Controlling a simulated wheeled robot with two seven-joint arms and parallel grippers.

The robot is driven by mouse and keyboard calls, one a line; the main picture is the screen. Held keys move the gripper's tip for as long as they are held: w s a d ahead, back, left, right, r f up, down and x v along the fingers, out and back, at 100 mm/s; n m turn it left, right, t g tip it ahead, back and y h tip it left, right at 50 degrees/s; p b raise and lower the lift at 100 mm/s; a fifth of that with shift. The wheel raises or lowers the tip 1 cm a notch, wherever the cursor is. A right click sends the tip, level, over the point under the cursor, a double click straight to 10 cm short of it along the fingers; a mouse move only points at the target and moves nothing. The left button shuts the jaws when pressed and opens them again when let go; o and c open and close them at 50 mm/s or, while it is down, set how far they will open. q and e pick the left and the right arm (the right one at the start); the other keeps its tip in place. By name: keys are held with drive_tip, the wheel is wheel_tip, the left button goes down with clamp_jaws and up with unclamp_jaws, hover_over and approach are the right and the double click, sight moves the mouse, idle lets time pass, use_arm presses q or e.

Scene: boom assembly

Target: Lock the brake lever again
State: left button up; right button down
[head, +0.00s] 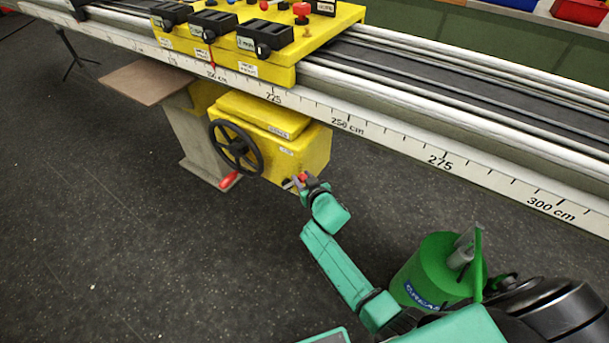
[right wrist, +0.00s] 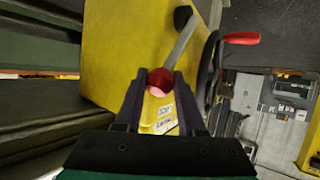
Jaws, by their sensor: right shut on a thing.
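The brake lever is a grey rod (right wrist: 182,42) with a red ball knob (right wrist: 160,80), on the yellow housing (right wrist: 120,40) below the rail. Its black pivot end (right wrist: 183,16) shows at the top of the right wrist view. My right gripper (head: 304,181) is at the knob, low on the yellow housing (head: 300,155) in the head view. In the right wrist view its two fingers (right wrist: 158,92) are shut on the red knob, one on each side. The fingers partly cover the knob. My left gripper is not in view.
A black handwheel (head: 236,146) with a red handle (head: 229,180) is left of the lever. The long rail with a centimetre scale (head: 440,162) runs above. A yellow control carriage (head: 270,40) sits on it. The dark floor in front is mostly clear.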

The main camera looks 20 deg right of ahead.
drive_tip(key=c, duration=0.5)
unclamp_jaws()
drive_tip(key=shift+s, duration=0.1)
drive_tip(key=shift+s+r, duration=0.25)
drive_tip(key=shift+s, duration=0.05)
drive_tip(key=a+p+v, duration=0.1)
drive_tip(key=p+v, duration=0.2)
drive_tip(key=v, duration=1)
drive_tip(key=shift+s+d, duration=0.3)
drive_tip(key=shift+d, duration=0.2)
